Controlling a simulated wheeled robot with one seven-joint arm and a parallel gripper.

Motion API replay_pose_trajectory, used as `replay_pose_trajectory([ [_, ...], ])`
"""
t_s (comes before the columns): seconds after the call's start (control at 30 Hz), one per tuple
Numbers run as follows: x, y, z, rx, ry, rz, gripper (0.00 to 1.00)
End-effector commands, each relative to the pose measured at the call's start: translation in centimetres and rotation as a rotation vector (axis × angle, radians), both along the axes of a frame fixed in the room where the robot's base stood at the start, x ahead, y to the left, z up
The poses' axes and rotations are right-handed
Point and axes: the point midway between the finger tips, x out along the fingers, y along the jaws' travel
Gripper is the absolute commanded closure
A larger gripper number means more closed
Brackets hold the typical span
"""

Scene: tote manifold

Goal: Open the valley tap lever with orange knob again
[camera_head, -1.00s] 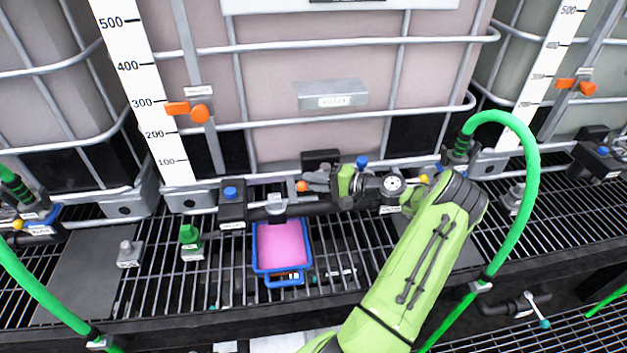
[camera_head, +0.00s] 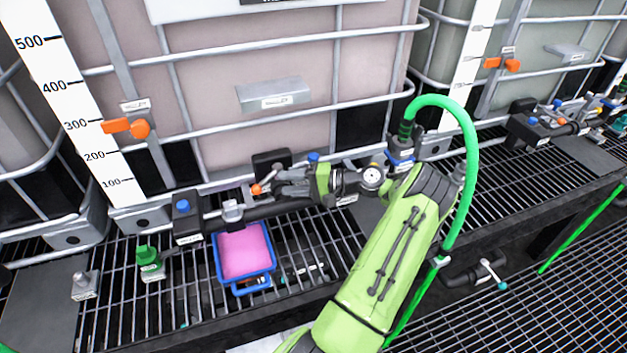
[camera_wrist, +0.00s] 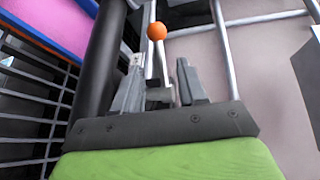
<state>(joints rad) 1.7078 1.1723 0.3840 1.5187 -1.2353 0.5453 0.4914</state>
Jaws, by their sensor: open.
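The tap lever's orange knob (camera_head: 256,190) shows in the head view at the dark pipe in front of the pink-filled tank. My gripper (camera_head: 284,187) is just to its right, at about the same height. In the wrist view the orange knob (camera_wrist: 157,31) stands beyond the fingertips on a thin grey stem. The stem runs down between the two fingers of my gripper (camera_wrist: 160,75), which are apart. I cannot tell whether either finger touches the stem. The valve body under the lever is mostly hidden by my gripper.
A blue tray (camera_head: 217,262) with pink contents sits on the grating below the pipe. A blue-knobbed fitting (camera_head: 187,222) is at the pipe's left end. A green hose (camera_head: 470,180) arches right of my arm. The tank's cage bars (camera_head: 200,117) run behind.

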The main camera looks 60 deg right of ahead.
Motion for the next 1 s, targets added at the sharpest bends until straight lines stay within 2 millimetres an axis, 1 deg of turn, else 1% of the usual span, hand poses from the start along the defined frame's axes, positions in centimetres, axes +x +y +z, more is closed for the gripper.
replay_pose_trajectory([
  [0.03, -1.5, -0.7, 0.4, -0.001, 0.0, -0.007, 0.59],
  [0.1, -3.3, -1.4, 0.7, -0.001, -0.001, -0.006, 0.59],
  [0.2, -5.7, -2.2, 1.2, 0.0, -0.002, -0.005, 0.59],
  [0.3, -7.3, -2.8, 1.5, 0.0, -0.002, -0.001, 0.59],
  [0.43, -8.4, -3.1, 1.7, 0.001, -0.002, 0.002, 0.59],
  [0.67, -8.5, -3.2, 1.6, 0.002, 0.0, 0.003, 0.59],
  [0.7, -8.5, -3.1, 1.7, 0.001, 0.001, 0.004, 0.63],
  [0.77, -7.9, -2.8, 1.9, -0.007, 0.013, 0.019, 0.72],
  [0.83, -5.8, -1.5, 2.6, -0.035, 0.063, 0.075, 0.83],
  [0.87, -4.4, -0.6, 3.0, -0.056, 0.098, 0.111, 0.88],
  [0.9, -2.4, 1.1, 3.7, -0.093, 0.151, 0.169, 0.94],
  [0.93, -0.9, 2.6, 4.2, -0.126, 0.196, 0.214, 0.99],
  [0.97, 0.5, 4.2, 4.7, -0.162, 0.243, 0.26, 1.0],
  [1.0, 2.1, 6.4, 5.3, -0.215, 0.301, 0.316, 1.0],
])
